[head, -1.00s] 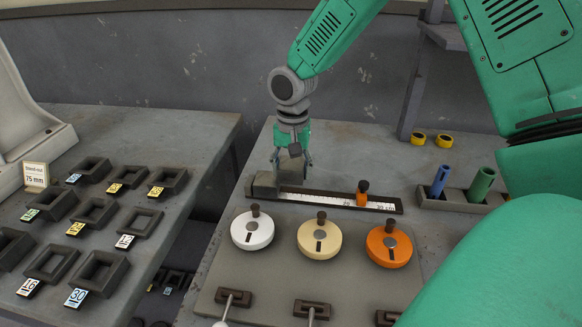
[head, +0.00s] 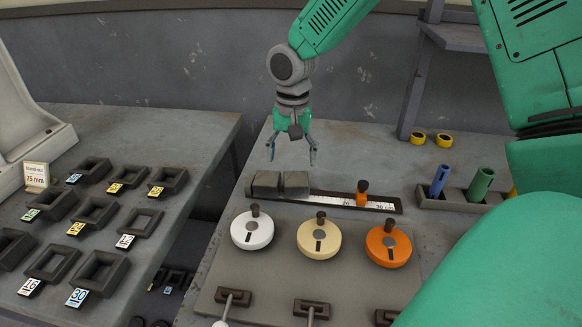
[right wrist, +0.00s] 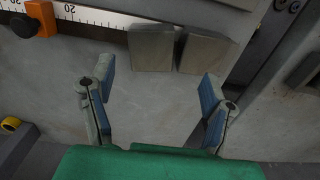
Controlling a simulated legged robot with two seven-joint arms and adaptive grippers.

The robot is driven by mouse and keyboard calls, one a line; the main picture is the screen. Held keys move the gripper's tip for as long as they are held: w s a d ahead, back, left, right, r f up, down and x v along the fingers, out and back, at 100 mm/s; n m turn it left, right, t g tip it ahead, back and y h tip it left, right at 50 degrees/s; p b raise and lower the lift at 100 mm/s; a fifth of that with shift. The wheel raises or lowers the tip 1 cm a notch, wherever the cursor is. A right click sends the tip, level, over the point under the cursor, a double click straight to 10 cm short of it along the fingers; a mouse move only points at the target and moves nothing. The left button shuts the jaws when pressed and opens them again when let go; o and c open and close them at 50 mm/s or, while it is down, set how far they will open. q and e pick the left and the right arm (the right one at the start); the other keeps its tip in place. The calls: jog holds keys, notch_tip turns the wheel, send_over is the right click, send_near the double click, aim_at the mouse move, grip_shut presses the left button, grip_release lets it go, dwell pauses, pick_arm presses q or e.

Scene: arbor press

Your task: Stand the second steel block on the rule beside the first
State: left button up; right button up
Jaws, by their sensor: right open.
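Two grey steel blocks stand side by side at the left end of the rule (head: 335,198): the left block (head: 265,185) and the right block (head: 296,184). In the right wrist view they show as one block (right wrist: 203,52) and the other (right wrist: 152,48), close together, with a narrow dark line between them. An orange slider (head: 362,193) sits farther right on the rule. My right gripper (head: 292,152) is open and empty, above and behind the blocks; its spread fingers also show in the right wrist view (right wrist: 157,82). My left gripper is not in view.
White (head: 252,230), cream (head: 319,239) and orange (head: 388,244) knobs stand in front of the rule. A holder (head: 442,203) with blue and green cylinders is at right. Several dark square trays and a "75 mm" sign (head: 36,175) are on the left bench.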

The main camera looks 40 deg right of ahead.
aim_at(292, 181)
notch_tip(292, 181, up, 9)
jog(key=shift+p, duration=0.3)
jog(key=shift+s+a+f, duration=0.1)
jog(key=shift+f, duration=0.1)
dwell(0.3)
